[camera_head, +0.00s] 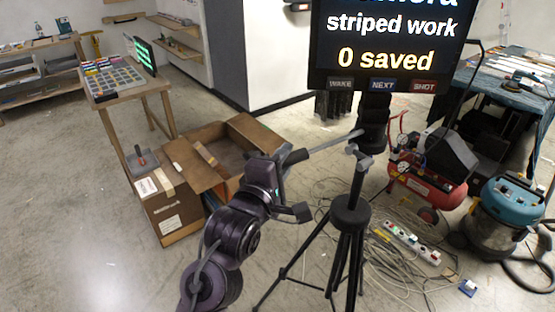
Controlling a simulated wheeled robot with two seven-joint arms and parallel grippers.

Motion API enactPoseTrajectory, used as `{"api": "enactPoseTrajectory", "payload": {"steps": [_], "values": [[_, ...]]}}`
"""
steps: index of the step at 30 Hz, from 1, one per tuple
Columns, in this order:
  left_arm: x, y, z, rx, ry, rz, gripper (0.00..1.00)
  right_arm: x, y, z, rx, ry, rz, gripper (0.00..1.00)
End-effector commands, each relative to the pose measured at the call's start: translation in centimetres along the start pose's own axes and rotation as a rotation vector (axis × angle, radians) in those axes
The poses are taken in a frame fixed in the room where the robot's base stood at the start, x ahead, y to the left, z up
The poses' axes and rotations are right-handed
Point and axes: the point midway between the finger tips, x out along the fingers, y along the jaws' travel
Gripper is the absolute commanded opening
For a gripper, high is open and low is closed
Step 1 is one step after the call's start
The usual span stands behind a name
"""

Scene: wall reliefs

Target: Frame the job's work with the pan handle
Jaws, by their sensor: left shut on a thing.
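A black tripod (350,215) stands right of centre, legs spread on the floor. A pan handle (335,141), a grey rod with a dark grip at its left end, reaches left from the tripod's head. My left gripper (287,172) is shut on the grip end of the pan handle; its fingers partly hide the grip. Above the tripod is a dark screen (390,45) reading "striped work" and "0 saved", with WAKE, NEXT and SHOT labels below. The screen's top line is cut off. My right gripper is not in view.
A red compressor (425,185), a blue-topped vacuum (505,205), a power strip (412,242) and loose cables crowd the floor at right. A wooden table (118,82) stands at left. Floor at lower left is clear.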

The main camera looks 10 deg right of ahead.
Motion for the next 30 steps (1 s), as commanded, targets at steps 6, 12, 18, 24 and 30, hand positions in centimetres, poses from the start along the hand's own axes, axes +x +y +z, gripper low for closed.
{"api": "enactPoseTrajectory", "payload": {"steps": [6,12,18,24,30], "values": [[0.0,-0.1,0.0,0.001,0.000,-0.003,0.33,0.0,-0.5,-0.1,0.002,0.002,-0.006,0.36],[0.0,-0.1,-0.1,0.000,0.000,-0.002,0.45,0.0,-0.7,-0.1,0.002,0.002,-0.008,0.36],[-0.2,-0.1,-0.1,0.000,0.001,0.000,0.45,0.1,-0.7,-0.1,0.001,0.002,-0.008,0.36],[-2.7,-0.5,-0.1,-0.002,0.001,-0.001,0.45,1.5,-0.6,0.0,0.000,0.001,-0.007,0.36],[-6.1,-0.5,-0.1,-0.001,0.001,-0.001,0.45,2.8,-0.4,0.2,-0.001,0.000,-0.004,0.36]]}}
